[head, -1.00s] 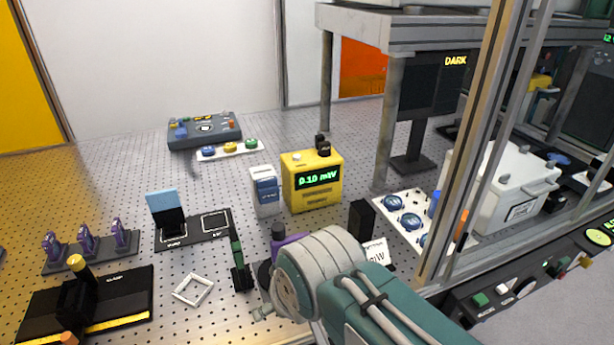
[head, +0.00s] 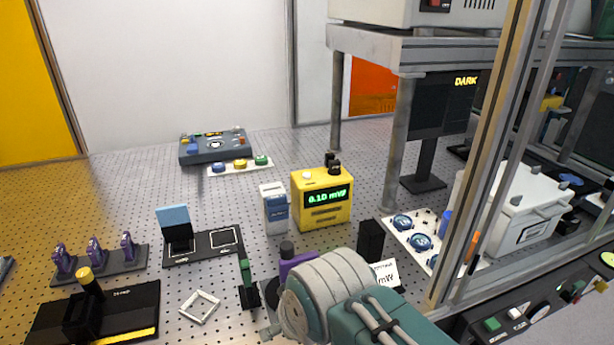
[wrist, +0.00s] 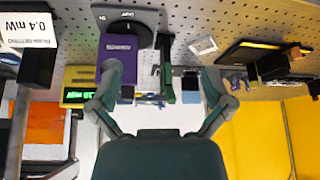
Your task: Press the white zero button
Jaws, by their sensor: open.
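A yellow meter (head: 322,212) stands on the perforated table, with a green display reading about 0.10 mW. A small white button (head: 307,175) sits on its top left, beside black knobs (head: 333,163). I cannot read a label on this button. The meter also shows upside down in the wrist view (wrist: 75,78), left of my gripper, where the button cannot be made out. In the head view my arm hides the gripper, in front of the meter.
A blue-and-white box (head: 274,210) stands left of the meter, a black block (head: 370,240) to its front right. A metal frame post (head: 490,150) rises at right. Another white button (head: 515,313) is on the front panel. The table behind the meter is clear.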

